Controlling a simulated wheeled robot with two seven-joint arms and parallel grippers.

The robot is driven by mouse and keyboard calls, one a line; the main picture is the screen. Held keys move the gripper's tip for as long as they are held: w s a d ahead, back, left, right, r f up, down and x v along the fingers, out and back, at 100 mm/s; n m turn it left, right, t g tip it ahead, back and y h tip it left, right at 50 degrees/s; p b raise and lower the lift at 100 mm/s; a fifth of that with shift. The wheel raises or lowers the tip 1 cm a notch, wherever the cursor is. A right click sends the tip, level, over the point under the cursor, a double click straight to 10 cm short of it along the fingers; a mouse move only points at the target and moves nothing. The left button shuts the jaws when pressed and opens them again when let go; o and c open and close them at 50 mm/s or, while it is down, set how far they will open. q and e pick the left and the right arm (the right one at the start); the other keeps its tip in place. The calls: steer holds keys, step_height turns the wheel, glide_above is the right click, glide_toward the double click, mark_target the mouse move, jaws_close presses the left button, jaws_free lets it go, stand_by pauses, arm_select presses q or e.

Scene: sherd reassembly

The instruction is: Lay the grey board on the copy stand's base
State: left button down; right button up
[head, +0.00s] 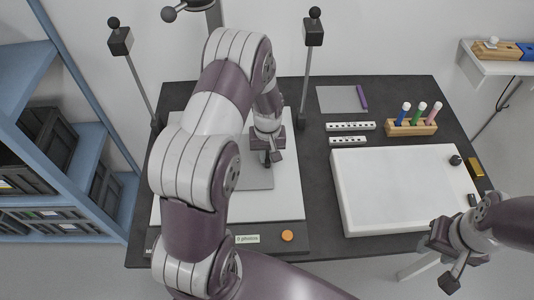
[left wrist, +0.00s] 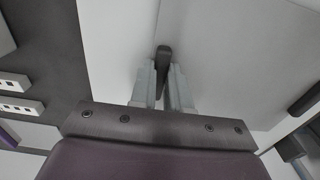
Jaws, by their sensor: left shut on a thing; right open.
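The grey board (head: 258,181) is a flat square over the white base of the copy stand (head: 288,200), partly hidden behind my left arm. My left gripper (head: 268,158) is shut on the board's small black knob, which shows between the fingers in the left wrist view (left wrist: 163,56). In that view the board (left wrist: 225,70) lies over the paler base (left wrist: 115,45); I cannot tell whether it touches the base. My right gripper (head: 441,262) is open and empty at the lower right, off the table's front edge.
Lamp posts (head: 306,75) stand on both sides of the base. To the right are a large white slab (head: 400,190), white scale bars (head: 350,126), a wooden pen rack (head: 411,127) and a grey sheet (head: 338,98) with a purple stick. An orange disc (head: 287,236) lies at the front.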

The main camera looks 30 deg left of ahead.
arm_select(q)
steer(key=shift+f, duration=0.2)
steer(key=c, duration=1.1)
jaws_free()
step_height(320, 180, up, 12)
steer(key=s+d+r+m, duration=0.2)
steer(key=s+d+m, duration=0.1)
steer(key=s, duration=0.3)
steer(key=s+d+r+m+t, duration=0.1)
steer(key=s+d+r+m, duration=0.1)
steer(key=s+d, duration=0.3)
steer(key=shift+s+m, duration=0.8)
steer(key=shift+s, duration=0.45)
